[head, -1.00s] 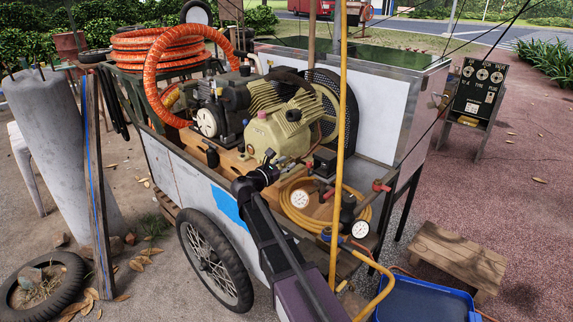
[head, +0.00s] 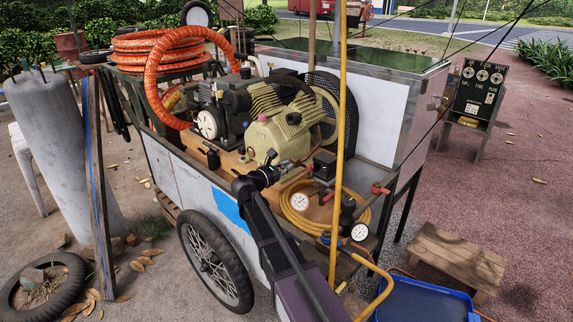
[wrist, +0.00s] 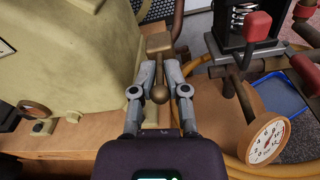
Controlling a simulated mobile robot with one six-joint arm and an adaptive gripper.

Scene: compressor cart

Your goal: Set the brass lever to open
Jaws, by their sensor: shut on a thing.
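The brass lever (wrist: 159,78) shows in the wrist view as a thin stem with a round ball end towards me. Its far end meets a brown-brass block (wrist: 159,43) beside the cream compressor tank. My gripper (wrist: 160,70) has one grey finger on each side of the stem and is shut on the lever. The ball sits between the finger links, close to the palm. In the head view my gripper (head: 272,172) is low over the cart's deck, in front of the cream compressor; the lever cannot be made out there.
The cream tank (wrist: 75,65) stands close on the left in the wrist view. A red-capped lever (wrist: 257,27), a red-handled valve (wrist: 304,68) and a gauge (wrist: 268,140) crowd the right. In the head view a yellow pole (head: 340,130) stands right of my gripper.

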